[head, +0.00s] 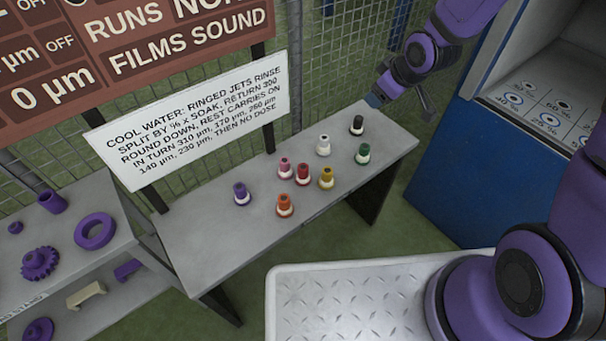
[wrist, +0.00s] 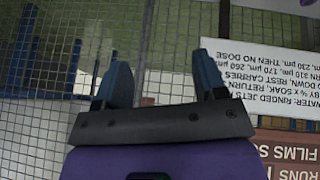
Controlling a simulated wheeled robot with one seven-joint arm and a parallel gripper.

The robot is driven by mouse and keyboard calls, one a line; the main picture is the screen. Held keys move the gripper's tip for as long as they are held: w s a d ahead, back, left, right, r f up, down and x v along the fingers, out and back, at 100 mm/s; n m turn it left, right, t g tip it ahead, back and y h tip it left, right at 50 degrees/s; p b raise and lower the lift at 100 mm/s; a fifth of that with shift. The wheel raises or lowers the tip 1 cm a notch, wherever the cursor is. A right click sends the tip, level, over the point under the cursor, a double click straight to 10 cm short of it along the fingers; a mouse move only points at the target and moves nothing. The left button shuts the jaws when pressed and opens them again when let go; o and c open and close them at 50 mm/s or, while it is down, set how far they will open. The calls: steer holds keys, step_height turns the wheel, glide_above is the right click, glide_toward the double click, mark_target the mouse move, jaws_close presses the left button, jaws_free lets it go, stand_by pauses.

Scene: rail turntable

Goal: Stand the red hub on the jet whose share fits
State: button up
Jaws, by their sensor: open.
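The red hub (head: 302,175) stands upright on a pale base on the grey bench, between a pink hub (head: 284,168) and a yellow hub (head: 326,178). An orange hub (head: 284,206) is just in front. The jets (head: 549,120) are on a pale panel inside the blue cabinet at the right; some have blue rings and percent labels, mostly too small to read, and part is cut off. My gripper (head: 374,100) is above the bench's far right end, away from the red hub. In the wrist view my gripper (wrist: 165,78) is open and empty, facing the mesh fence.
Purple (head: 241,194), white (head: 323,146), black (head: 356,125) and green (head: 363,153) hubs also stand on the bench. A white sign (head: 195,125) about ringed jets and percent split stands behind. A shelf (head: 75,205) with purple parts is left. The bench's front right is clear.

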steer(key=a+f+n+y, duration=0.25)
steer(key=a+f, duration=0.25)
steer(key=f, duration=0.6)
steer(key=y, duration=0.4)
glide_toward(304, 167)
steer(key=a+f, duration=0.1)
steer(key=x, duration=0.5)
steer(key=shift+w+a+f, duration=0.15)
steer(key=shift+w+a, duration=0.15)
steer(key=shift+x, duration=2.6)
steer(key=shift+w+d, duration=0.1)
steer(key=shift+w, duration=0.05)
jaws_close()
